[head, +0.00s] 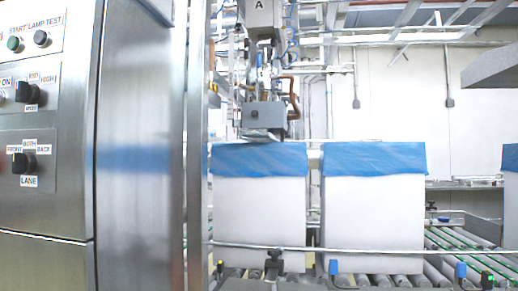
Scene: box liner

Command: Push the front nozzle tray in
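I cannot make out the front nozzle tray for certain in the head view. A machine head (264,115) with a grey block, hoses and a copper-coloured pipe hangs at the upper middle, above the left box. My gripper is not in view.
A steel control cabinet (140,150) with knobs and labels fills the left side. Two white boxes (260,220) (373,222) with blue liners folded over their tops stand on a roller conveyor (440,240). A horizontal rail (400,249) runs before them. A grey slab (492,66) juts in at upper right.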

